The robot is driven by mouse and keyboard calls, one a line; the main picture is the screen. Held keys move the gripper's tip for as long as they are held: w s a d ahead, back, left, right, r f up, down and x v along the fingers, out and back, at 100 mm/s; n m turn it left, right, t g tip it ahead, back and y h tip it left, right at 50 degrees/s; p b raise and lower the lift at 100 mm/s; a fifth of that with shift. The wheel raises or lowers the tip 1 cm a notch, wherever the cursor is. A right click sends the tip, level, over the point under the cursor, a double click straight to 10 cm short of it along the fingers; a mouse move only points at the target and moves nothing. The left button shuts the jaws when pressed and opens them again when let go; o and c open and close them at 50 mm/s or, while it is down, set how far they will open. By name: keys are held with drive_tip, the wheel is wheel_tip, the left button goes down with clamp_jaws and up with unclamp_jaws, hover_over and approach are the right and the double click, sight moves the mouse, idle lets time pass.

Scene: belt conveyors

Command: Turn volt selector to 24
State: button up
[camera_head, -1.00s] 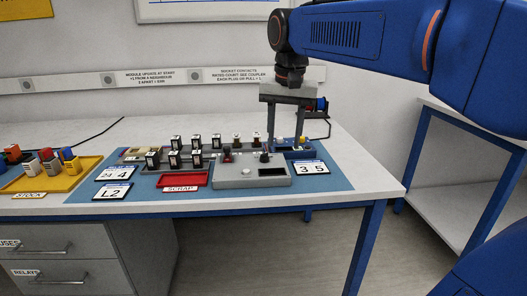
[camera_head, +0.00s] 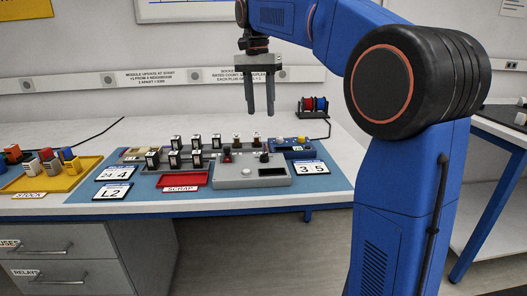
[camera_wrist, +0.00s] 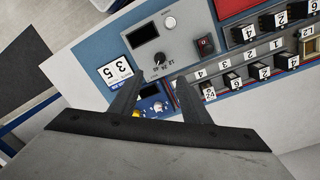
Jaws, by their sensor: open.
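The volt selector is a small dark knob (camera_head: 264,157) on the top of a grey control box (camera_head: 240,180). In the wrist view the knob (camera_wrist: 159,58) has the marks 12, 24 and 48 beside it; which mark it points to is too small to tell. My gripper (camera_head: 261,111) is open and empty, pointing down in the air above and behind the box. In the wrist view its two fingers (camera_wrist: 152,95) lie on either side of a blue unit with a small display, below the knob in the picture. The gripper touches nothing.
A red switch (camera_head: 227,156) stands on the same box. The blue unit (camera_head: 296,153) with a yellow knob is behind right. Several black modules stand behind left. A red scrap tray (camera_head: 183,180), a yellow stock tray (camera_head: 82,177) and number cards lie nearby.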

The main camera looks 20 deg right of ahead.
sight(264, 154)
drive_tip(key=f, duration=1.5)
drive_tip(key=shift+s+d, duration=0.35)
drive_tip(key=shift+s, duration=0.05)
drive_tip(key=c, duration=1)
